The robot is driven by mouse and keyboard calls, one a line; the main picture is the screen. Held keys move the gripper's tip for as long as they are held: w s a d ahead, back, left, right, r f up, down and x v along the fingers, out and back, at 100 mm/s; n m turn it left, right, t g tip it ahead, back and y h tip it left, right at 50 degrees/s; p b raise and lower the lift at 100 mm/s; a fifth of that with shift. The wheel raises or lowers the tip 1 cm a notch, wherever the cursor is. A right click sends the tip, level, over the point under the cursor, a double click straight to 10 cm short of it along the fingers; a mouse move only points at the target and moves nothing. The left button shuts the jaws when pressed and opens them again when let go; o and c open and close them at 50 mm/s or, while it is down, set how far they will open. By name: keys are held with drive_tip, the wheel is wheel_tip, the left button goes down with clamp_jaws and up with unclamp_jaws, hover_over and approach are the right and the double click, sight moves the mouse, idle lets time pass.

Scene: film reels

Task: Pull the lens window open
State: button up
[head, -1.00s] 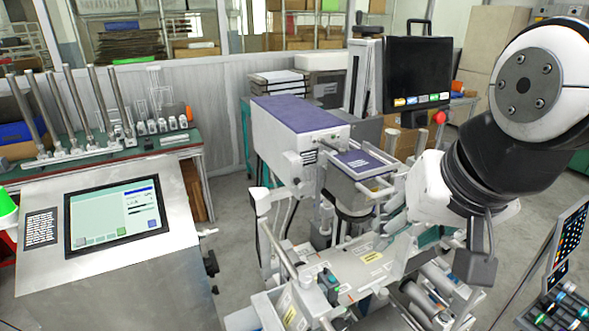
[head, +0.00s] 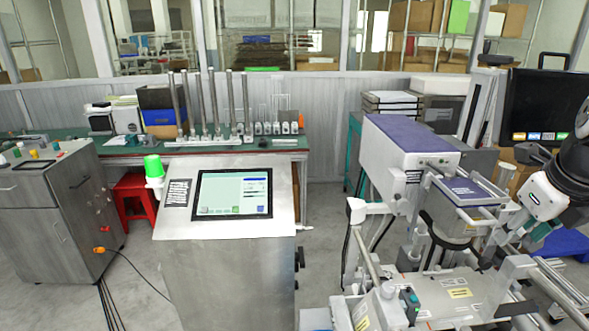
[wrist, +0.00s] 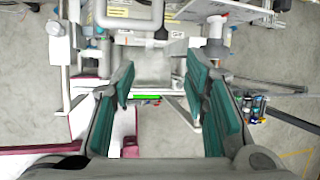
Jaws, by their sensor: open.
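The film machine (head: 410,150) stands on the right in the head view. It has a large grey housing with a purple top and a smaller purple-topped block (head: 467,190) at its right. I cannot tell which part is the lens window. My gripper (wrist: 160,84) is open and empty in the wrist view, its teal-padded fingers wide apart. It points toward white and grey machine parts (wrist: 130,14) and a grey bracket; no contact shows. In the head view, my arm is at the right edge and its fingers cannot be made out.
A console with a screen (head: 234,193) stands left of the machine, with grey floor between them. A green bench (head: 135,148) with metal rods runs behind. A black monitor (head: 545,108) stands at the right.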

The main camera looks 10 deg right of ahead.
sight(488, 262)
drive_tip(key=shift+m, duration=0.3)
drive_tip(key=x, duration=1.4)
drive_tip(key=shift+d, duration=0.1)
clamp_jaws()
